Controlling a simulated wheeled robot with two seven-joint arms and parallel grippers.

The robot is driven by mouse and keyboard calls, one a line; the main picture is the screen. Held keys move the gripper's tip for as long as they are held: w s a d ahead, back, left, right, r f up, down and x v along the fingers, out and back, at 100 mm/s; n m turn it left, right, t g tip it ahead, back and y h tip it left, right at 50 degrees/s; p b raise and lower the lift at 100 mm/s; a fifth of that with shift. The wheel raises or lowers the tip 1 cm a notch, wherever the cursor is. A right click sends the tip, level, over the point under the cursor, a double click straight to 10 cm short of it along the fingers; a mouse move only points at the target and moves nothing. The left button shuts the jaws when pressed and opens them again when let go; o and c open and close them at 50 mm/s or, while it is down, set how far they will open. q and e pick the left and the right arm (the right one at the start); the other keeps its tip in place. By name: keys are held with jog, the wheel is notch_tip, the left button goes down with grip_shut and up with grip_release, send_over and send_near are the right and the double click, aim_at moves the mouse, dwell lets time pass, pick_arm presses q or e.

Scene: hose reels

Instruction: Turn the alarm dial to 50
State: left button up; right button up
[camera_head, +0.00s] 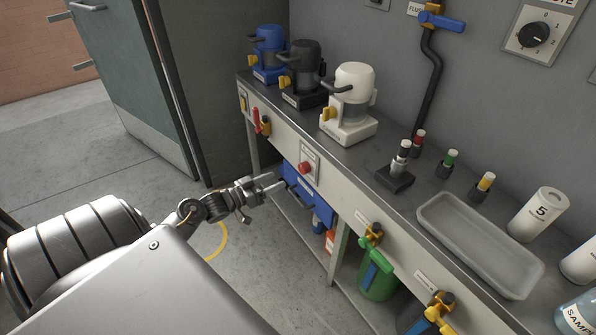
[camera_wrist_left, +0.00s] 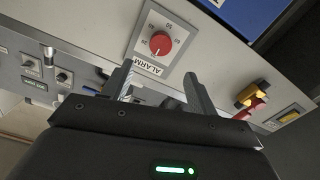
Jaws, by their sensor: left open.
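The alarm dial is a red round knob (camera_head: 304,168) on a pale plate on the bench's front panel. My left gripper (camera_head: 279,182) is open and empty, just left of and below the dial in the head view. In the wrist view its fingers (camera_wrist_left: 160,82) point toward the plate, apart from the knob. My right gripper is not in view.
Coffee-machine-like units, including a white one (camera_head: 350,105), stand on the bench above. A red and yellow-handled valve (camera_wrist_left: 252,98) juts from the panel to one side. A blue box (camera_head: 306,192) hangs below the dial. A grey tray (camera_head: 436,213) lies farther right.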

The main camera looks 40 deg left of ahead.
aim_at(301, 169)
pick_arm(q)
jog(key=x, duration=0.8)
jog(key=shift+w+d+f+b, duration=0.1)
jog(key=shift+w+b, duration=0.2)
jog(key=shift+b, duration=0.1)
jog(key=shift+w+d, duration=0.2)
jog(key=shift+w, duration=0.5)
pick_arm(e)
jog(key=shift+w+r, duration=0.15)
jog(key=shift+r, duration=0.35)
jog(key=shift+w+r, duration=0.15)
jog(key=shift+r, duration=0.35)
pick_arm(q)
jog(key=shift+c, duration=0.2)
jog(key=c, duration=1)
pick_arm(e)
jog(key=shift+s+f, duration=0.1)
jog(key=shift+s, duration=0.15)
